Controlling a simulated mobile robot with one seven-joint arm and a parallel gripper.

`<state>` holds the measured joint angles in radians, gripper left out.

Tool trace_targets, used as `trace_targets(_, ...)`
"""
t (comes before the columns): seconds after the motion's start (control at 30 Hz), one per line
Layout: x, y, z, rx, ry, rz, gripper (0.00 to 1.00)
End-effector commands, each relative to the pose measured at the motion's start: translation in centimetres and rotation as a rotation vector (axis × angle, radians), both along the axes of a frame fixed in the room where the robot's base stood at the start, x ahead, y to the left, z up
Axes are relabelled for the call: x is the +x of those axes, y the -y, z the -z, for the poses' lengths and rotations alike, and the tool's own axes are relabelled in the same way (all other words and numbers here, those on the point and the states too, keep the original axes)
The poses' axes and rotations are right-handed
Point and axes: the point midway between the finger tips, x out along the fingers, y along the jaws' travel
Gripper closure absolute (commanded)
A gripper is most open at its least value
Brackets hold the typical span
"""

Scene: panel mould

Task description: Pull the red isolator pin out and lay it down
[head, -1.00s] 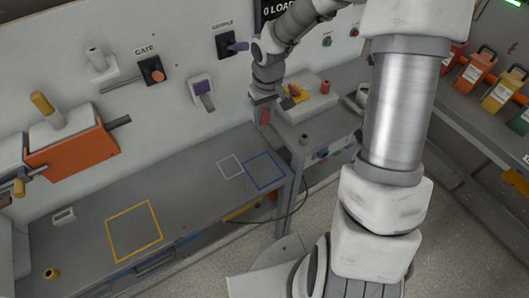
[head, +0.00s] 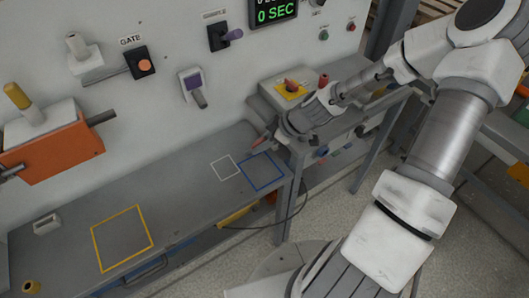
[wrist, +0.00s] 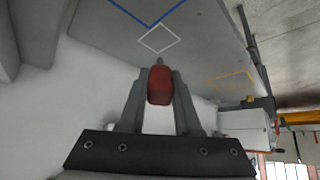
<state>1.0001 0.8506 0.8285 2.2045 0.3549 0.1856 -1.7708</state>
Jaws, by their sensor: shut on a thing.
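The red isolator pin (wrist: 160,86) is between the two fingertips of my gripper (wrist: 160,95) in the wrist view. It has a red grip and a short grey tip that points away from my gripper. Nothing visible touches the tip. In the head view my gripper (head: 268,138) is turned sideways, with the pin (head: 258,142) at its left end, near the back right of the grey bench. Its exact height over the bench is hard to tell. The white square outline (head: 224,168) lies empty on the bench, left of the blue outline (head: 262,171).
An empty yellow outline (head: 122,238) is at the bench's front left. A grey side unit with a yellow plate and red knob (head: 290,87) stands right of the bench. An orange box (head: 55,150) and the GATE switch (head: 139,62) are on the wall. The bench middle is clear.

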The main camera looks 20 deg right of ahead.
Motion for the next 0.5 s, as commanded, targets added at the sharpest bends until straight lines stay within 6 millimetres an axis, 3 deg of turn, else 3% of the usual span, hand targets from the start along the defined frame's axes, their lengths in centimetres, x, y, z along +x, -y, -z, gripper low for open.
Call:
trace_targets(0.1, 0.0, 0.5, 1.5, 0.051, 0.026, -0.036, 1.00)
trace_targets(0.5, -0.2, 1.1, 3.4, 0.099, 0.058, -0.083, 1.00)
